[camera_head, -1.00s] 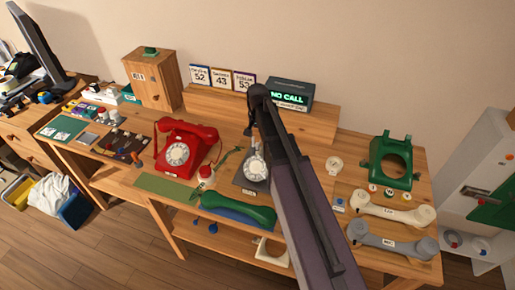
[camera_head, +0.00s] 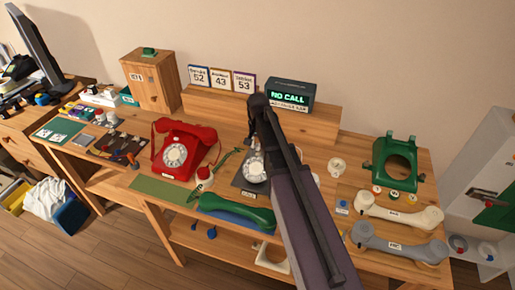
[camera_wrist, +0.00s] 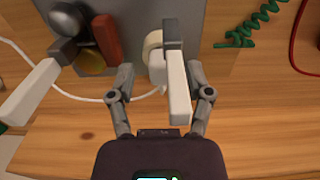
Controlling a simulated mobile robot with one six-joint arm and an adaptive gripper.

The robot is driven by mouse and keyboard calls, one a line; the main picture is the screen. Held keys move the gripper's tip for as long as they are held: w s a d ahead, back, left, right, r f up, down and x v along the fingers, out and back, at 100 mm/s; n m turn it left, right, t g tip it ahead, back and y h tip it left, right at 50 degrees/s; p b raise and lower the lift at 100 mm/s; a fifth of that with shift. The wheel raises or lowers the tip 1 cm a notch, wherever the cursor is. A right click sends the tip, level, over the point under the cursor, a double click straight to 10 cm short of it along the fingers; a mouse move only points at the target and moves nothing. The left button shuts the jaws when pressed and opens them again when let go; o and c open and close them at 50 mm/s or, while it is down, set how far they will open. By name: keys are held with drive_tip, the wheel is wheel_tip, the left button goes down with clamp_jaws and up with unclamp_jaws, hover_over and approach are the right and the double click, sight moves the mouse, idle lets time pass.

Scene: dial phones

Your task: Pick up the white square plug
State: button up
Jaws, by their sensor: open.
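In the wrist view my gripper (camera_wrist: 159,74) is open, one finger on each side of a white, square-sided bar (camera_wrist: 179,95) with a grey top end. This bar looks like the white square plug, but I cannot be sure. It lies nearer the right finger, and I cannot tell whether they touch. A round cream part (camera_wrist: 153,45) is just left of its top. A similar white bar (camera_wrist: 32,92) lies apart at the left. In the head view my arm hides the gripper, and I cannot make out the plug.
A grey panel (camera_wrist: 208,18), a red block (camera_wrist: 106,38) and a white cord (camera_wrist: 75,97) surround the fingers. A green coiled cord (camera_wrist: 245,28) lies to the right. In the head view, a red phone (camera_head: 182,150) and green handset (camera_head: 236,212) crowd the table.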

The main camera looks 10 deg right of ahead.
sight(258, 144)
clamp_jaws()
idle(0.3)
drive_tip(key=shift+r, duration=0.15)
wheel_tip(258, 144, up, 10)
drive_tip(key=p, duration=1)
idle(0.7)
